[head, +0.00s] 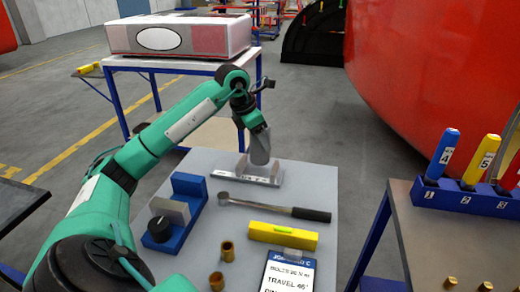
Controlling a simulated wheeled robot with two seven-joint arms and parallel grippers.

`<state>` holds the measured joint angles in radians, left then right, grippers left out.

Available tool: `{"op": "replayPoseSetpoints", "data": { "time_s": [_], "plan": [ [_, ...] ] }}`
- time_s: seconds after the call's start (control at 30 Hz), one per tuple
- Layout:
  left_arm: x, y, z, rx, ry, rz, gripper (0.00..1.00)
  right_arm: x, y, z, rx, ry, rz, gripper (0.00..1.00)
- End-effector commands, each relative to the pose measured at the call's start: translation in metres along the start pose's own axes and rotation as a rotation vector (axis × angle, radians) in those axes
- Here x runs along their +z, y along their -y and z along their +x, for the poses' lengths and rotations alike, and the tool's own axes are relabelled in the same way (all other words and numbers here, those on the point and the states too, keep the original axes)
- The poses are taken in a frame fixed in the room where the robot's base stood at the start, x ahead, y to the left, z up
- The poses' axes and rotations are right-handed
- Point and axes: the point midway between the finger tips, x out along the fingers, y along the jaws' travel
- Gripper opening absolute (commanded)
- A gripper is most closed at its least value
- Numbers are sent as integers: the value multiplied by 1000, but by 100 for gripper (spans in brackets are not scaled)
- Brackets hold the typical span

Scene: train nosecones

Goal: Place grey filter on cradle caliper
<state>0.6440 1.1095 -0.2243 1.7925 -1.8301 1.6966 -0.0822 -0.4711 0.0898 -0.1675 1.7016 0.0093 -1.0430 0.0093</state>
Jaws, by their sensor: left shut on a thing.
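My left gripper (251,117) is over the far part of the grey table and shut on the top of a grey cylinder, the grey filter (260,147). The filter is nearly upright, tilted slightly. Its lower end is at the cradle caliper (262,181), a light metal plate with short uprights on either side of the filter. I cannot tell whether the filter touches the plate. The right gripper is not in view.
The grey table (318,190) also holds a blue fixture (188,190), a torque wrench (275,208), a yellow level (283,234), brass bushings (227,251) and a sign card (288,272). A second table (430,215) with numbered handles stands right. A boxed unit (180,34) is behind.

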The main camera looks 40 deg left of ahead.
Motion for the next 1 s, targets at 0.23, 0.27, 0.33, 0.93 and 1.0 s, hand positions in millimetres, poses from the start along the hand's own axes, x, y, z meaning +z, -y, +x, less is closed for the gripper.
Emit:
{"op": "replayPoseSetpoints", "data": {
  "time_s": [0.23, 0.27, 0.33, 0.93, 1.0],
  "plan": [
    [-10, 0, 23, -1, -2, 0, 25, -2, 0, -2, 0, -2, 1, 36],
    [-11, 0, 26, -1, -1, 1, 25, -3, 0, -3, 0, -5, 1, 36],
    [-14, 0, 32, -1, -1, 1, 25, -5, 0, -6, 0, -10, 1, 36],
    [-16, 0, 38, 0, 0, 1, 73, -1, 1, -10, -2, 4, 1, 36],
    [-16, 0, 38, 0, 0, 1, 76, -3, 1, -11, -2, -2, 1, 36]
  ]
}}
